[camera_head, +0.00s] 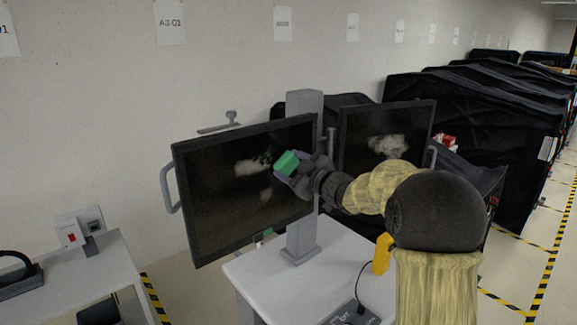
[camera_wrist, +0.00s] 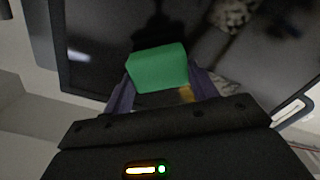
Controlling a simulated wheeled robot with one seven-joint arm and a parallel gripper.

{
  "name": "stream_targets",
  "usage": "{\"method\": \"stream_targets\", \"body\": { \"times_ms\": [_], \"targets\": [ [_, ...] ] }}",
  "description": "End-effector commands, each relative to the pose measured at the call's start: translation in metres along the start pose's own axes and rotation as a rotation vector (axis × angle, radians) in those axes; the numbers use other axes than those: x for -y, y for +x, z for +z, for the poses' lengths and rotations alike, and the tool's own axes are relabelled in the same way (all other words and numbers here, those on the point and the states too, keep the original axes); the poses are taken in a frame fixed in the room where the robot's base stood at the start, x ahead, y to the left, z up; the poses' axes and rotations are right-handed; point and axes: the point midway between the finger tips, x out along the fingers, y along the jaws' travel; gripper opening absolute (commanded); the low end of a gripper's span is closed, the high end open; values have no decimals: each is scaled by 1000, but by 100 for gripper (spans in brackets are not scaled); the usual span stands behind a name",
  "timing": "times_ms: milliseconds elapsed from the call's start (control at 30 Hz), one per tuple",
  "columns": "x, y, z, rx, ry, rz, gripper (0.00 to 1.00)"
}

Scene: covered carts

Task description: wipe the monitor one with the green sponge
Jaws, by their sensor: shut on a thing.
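My gripper (camera_head: 283,170) is shut on the green sponge (camera_head: 288,162) in front of the left monitor (camera_head: 225,205), near its right side. The monitor has a dark screen with pale smudges or reflections and a grey side handle. In the wrist view the green sponge (camera_wrist: 158,68) sits between my gripper's two fingers (camera_wrist: 160,92), with the dark screen (camera_wrist: 100,30) behind it. I cannot tell whether the sponge touches the screen. A second dark monitor (camera_head: 360,150) stands to the right, partly behind my arm. I see no label telling which monitor is one.
A grey post (camera_head: 303,215) stands between the monitors on a white table (camera_head: 262,280). A yellow device (camera_head: 383,254) and a dark cabled item (camera_head: 350,314) are at the table's right. Another table (camera_head: 75,272) is at the left. Black covered carts (camera_head: 470,120) line the right.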

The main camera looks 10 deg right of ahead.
Motion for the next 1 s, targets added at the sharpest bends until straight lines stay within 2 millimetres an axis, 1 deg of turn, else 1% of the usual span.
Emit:
{"method": "stream_targets", "body": {
  "times_ms": [100, 567, 1000],
  "targets": [
    [0, -11, 0, 0, -2, 2, 35],
    [0, -47, 0, 0, -2, 1, 35],
    [-1, -52, -1, -1, -2, 1, 35]
  ]
}}
